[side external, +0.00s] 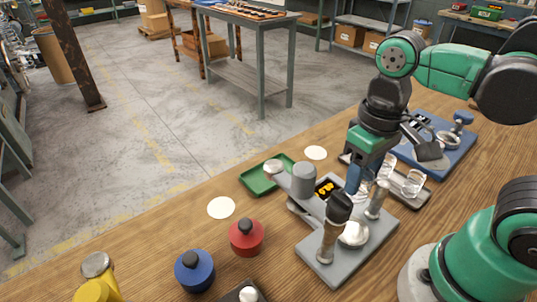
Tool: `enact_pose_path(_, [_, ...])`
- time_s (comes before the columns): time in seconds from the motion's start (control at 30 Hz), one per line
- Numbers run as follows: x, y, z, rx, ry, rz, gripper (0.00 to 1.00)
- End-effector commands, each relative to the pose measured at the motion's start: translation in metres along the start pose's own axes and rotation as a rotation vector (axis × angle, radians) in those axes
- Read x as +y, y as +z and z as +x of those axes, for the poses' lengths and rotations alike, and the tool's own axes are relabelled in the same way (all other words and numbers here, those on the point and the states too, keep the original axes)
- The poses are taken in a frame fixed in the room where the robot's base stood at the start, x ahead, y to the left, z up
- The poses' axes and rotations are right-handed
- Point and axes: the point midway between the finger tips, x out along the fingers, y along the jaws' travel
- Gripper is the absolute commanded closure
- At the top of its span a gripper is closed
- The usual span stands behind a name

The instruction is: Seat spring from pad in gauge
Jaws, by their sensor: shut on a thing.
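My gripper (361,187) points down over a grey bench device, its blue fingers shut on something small. The held thing is mostly hidden by the fingers and the parts in front, so I cannot make out a spring's coils. The grey device (323,263) looks like the gauge. It has a lit amber display (325,188), a grey cylinder (302,182), a dark-topped upright handle (336,220) and a pale round dish (353,233). White round pads lie on the table, one behind the device (316,153) and one to its left (221,208); both look bare.
A green tray (256,184) lies behind the grey device. Clear-topped parts (412,183) stand close right of my gripper. A blue-based device (455,158) sits farther right. Red (246,238) and blue (194,272) knobbed pots and a yellow object (95,288) stand front left.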

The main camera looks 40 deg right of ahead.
Motion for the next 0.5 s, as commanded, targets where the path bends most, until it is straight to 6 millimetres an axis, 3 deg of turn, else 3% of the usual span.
enact_pose_path(0.17, [-0.003,0.012,0.006,0.000,0.000,-0.033,0.87])
enact_pose_path(0.5, [-0.003,0.014,0.034,0.000,0.000,-0.035,0.87])
